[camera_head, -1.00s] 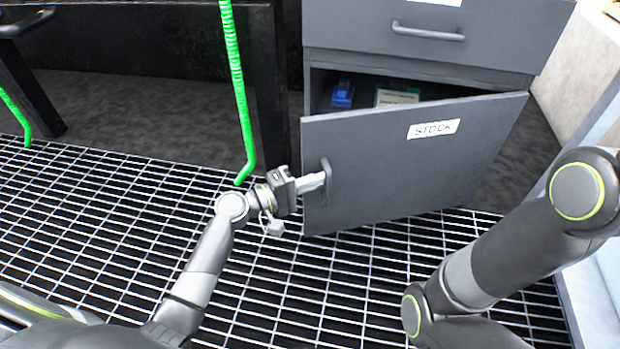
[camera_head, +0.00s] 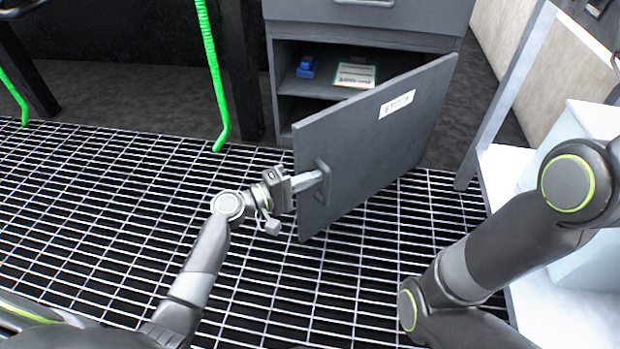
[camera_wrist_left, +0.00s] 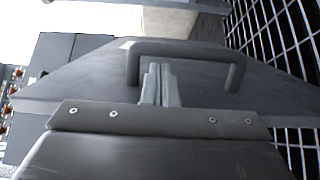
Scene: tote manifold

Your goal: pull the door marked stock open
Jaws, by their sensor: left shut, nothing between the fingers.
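The grey door (camera_head: 371,143) with the white STOCK label (camera_head: 397,104) stands ajar, hinged at its right side and swung out towards me. Its bar handle (camera_head: 323,183) is near the left edge. My left gripper (camera_head: 314,179) is at this handle with its fingers together and nothing between them. In the left wrist view the closed fingers (camera_wrist_left: 161,80) reach the handle (camera_wrist_left: 190,50) between its two posts; whether they touch it I cannot tell. My right arm shows at the right, but its gripper is out of view.
Inside the grey cabinet (camera_head: 285,95), a blue item (camera_head: 306,67) and a pale green-edged box (camera_head: 355,75) sit on a shelf. A green hose (camera_head: 213,75) hangs left of it. The grating floor (camera_head: 120,200) is clear. A white unit (camera_head: 580,135) stands at right.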

